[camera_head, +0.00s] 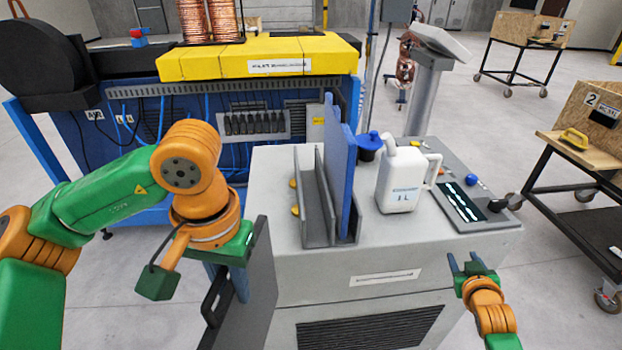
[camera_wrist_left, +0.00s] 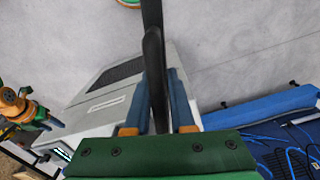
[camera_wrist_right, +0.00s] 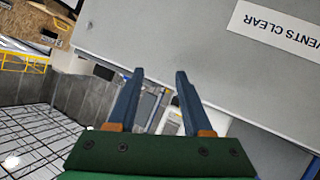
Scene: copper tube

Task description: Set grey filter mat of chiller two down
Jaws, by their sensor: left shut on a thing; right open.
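My left gripper (camera_head: 241,282) is shut on the dark grey filter mat (camera_head: 262,290), a thin upright panel with a handle. The mat hangs in front of the chiller's left front edge, clear of the floor as far as I can see. In the left wrist view the gripper (camera_wrist_left: 164,95) has its two blue fingers around the mat's dark handle (camera_wrist_left: 154,60); the mat shows edge-on. My right gripper (camera_head: 466,262) is open and empty in front of the chiller's right front. The light grey chiller (camera_head: 390,285) has a slotted rack (camera_head: 310,205) on top, holding a blue mat (camera_head: 341,150).
A white jug (camera_head: 402,180) and a blue-capped pot (camera_head: 369,147) stand right of the rack. A control panel (camera_head: 455,185) lies along the right side. Yellow pieces lie left of the rack. A blue machine (camera_head: 190,165) stands behind. A trolley stands at right.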

